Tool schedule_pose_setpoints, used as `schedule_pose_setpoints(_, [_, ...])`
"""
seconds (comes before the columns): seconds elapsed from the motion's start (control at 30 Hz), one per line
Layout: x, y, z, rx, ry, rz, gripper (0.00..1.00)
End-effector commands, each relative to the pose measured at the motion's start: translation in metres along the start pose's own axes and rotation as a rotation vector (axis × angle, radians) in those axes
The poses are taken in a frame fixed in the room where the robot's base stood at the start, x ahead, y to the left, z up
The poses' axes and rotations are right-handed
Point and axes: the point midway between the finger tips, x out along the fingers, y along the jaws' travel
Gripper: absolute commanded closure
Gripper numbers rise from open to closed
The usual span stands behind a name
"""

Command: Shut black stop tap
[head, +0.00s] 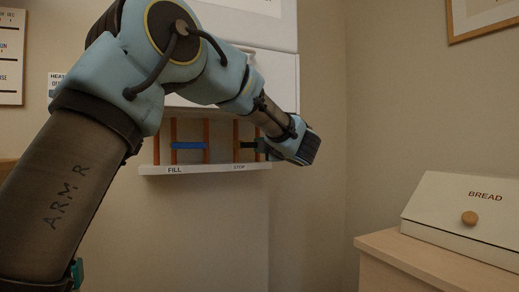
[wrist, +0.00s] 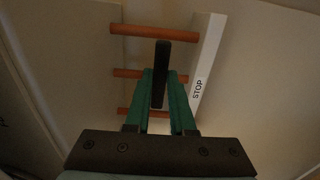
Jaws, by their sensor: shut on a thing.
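The black stop tap (wrist: 162,58) is a dark bar in the wrist view, lying crosswise to the copper-coloured pipes. Its near part lies between the two green fingers of my gripper (wrist: 160,85), which is shut on it. In the head view the black tap (head: 247,145) shows as a short level bar above the STOP label, across the upright pipes. My gripper reaches it from the right there, and my wrist hides its right end. The STOP label (wrist: 198,89) also shows on the white ledge in the wrist view.
A blue tap (head: 189,146) lies level across the pipes above the FILL label, left of the black one. A white ledge (head: 205,170) runs below the pipes, under a white casing (head: 282,75). A bread box (head: 465,218) stands on a wooden cabinet (head: 395,255) at right.

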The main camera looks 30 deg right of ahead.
Motion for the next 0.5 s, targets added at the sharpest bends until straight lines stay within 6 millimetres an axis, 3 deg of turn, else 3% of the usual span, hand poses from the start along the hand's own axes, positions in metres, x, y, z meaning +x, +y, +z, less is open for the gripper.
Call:
schedule_pose_setpoints(0.27, [0.0001, 0.0002, -0.0003, -0.002, 0.001, 0.0, 1.0])
schedule_pose_setpoints(0.3, [0.0001, 0.0002, -0.0004, -0.001, 0.001, 0.0, 0.73])
schedule_pose_setpoints(0.5, [0.0001, 0.0002, -0.0002, 0.0, 0.001, 0.0, 0.51])
